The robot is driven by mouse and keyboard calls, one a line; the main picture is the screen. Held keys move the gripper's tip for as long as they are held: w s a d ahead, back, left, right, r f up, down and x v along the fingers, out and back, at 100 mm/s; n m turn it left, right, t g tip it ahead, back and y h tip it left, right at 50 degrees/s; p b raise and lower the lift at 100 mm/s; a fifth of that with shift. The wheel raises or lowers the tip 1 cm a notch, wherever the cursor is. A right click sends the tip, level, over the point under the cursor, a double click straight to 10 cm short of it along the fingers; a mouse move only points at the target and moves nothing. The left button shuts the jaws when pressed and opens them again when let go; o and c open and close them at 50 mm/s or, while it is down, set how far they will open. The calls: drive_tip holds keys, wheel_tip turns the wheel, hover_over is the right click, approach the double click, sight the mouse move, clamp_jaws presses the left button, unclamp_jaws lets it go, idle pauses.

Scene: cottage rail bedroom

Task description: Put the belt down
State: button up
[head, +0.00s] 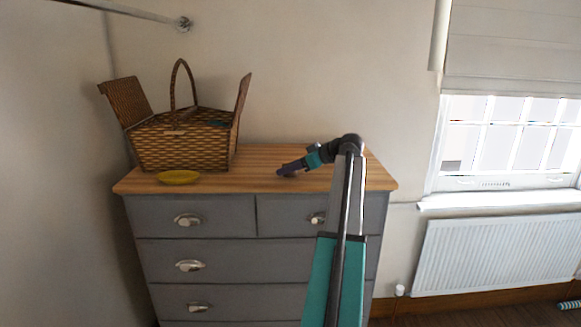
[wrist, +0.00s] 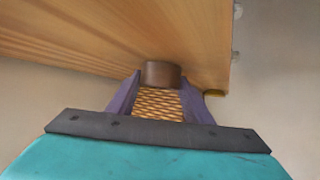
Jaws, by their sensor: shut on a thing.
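The belt (wrist: 161,73) is a brown, rounded, coil-like piece between the purple fingertips in the wrist view. My gripper (wrist: 161,80) is shut on it. In the head view my gripper (head: 281,171) is low over the right half of the wooden dresser top (head: 262,158). The belt shows there only as a small dark bit under the fingertips. I cannot tell whether it touches the wood.
An open wicker basket (head: 180,146) with a raised handle stands on the dresser's left. A yellow dish (head: 178,177) lies in front of it near the front edge. The wood between the basket and my gripper is clear. A window and radiator (head: 495,255) are at right.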

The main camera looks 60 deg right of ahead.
drive_tip(key=shift+f, duration=0.15)
drive_tip(key=o, duration=1.1)
drive_tip(key=shift+r, duration=0.25)
drive_tip(key=shift+s+r, duration=0.1)
drive_tip(key=shift+s, duration=0.35)
drive_tip(key=b+v, duration=0.4)
drive_tip(key=v, duration=0.7)
drive_tip(key=shift+s, duration=0.1)
